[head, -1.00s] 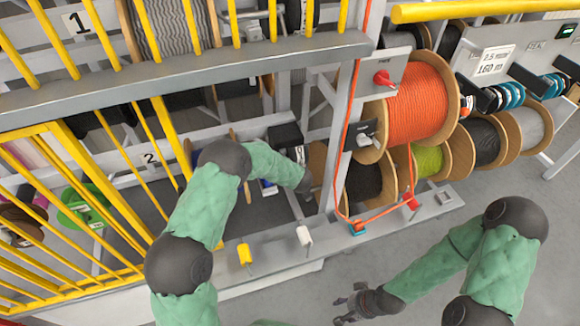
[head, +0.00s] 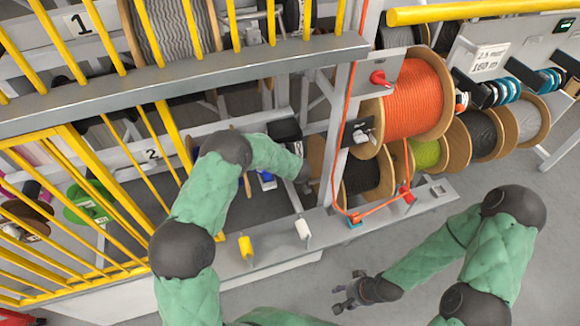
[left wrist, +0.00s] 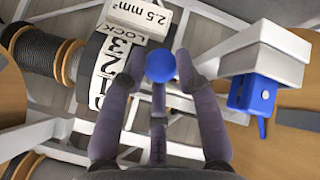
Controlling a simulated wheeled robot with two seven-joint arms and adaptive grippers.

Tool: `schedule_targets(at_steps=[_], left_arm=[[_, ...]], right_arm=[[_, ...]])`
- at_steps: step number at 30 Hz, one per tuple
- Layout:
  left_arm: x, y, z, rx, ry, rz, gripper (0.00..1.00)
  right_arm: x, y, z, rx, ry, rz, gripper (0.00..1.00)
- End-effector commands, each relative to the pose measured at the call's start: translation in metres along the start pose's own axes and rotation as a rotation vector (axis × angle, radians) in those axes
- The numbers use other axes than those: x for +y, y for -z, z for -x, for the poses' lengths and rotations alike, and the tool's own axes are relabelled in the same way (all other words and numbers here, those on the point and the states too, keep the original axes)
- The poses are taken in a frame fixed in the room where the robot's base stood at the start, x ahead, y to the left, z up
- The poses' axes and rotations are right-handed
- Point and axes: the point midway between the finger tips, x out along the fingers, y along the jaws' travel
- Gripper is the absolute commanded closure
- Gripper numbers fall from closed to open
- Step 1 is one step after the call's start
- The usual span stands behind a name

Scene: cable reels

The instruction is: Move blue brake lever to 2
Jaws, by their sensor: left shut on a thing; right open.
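The blue brake lever shows as a round blue knob (left wrist: 160,67) in the left wrist view. It sits between the fingers of my left gripper (left wrist: 150,72), which is shut on it. Beside it is a curved white scale (left wrist: 112,80) with LOCK and the numbers 3, 2 and 1. The knob is close to the LOCK and 3 end, but I cannot tell the exact setting. In the head view my left gripper (head: 304,174) reaches into the rack and is mostly hidden. My right gripper (head: 350,293) is open and empty over the grey floor.
A yellow handle (head: 246,246) and a white handle (head: 303,228) stand on the front beam. An orange cable reel (head: 418,95) is right of the left arm. Yellow bars (head: 105,180) fence the left side. A blue block (left wrist: 250,95) is right of the knob. Floor is clear around my right gripper.

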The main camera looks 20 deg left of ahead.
Motion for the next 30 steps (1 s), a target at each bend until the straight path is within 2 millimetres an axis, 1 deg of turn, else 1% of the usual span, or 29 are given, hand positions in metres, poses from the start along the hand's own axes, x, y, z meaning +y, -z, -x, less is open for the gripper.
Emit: schedule_targets(at_steps=[1,10,26,27,29,30], left_arm=[[0.0117,0.006,0.0027,0.009,-0.019,0.004,1.0],[0.0159,0.0094,0.0036,0.015,-0.026,0.007,1.0],[0.0167,0.0111,0.0039,0.018,-0.027,0.007,1.0],[0.0167,0.0112,0.0039,0.018,-0.027,0.007,0.59],[0.0161,0.0109,0.0038,0.018,-0.026,0.007,0.44],[0.015,0.0103,0.0035,0.017,-0.024,0.007,0.44]], right_arm=[[-0.0002,0.0,0.0004,0.0,0.0,0.0,0.51],[-0.0003,0.0,0.0008,0.0,0.0,0.0,0.51],[-0.0003,0.0001,0.0009,0.0,0.0,0.0,0.51],[-0.0003,0.0,0.0009,0.0,0.0,0.0,0.51],[-0.0003,0.0,0.0009,0.0,0.0,0.0,0.51],[-0.0003,0.0,0.0009,0.0,0.0,0.0,0.51]])
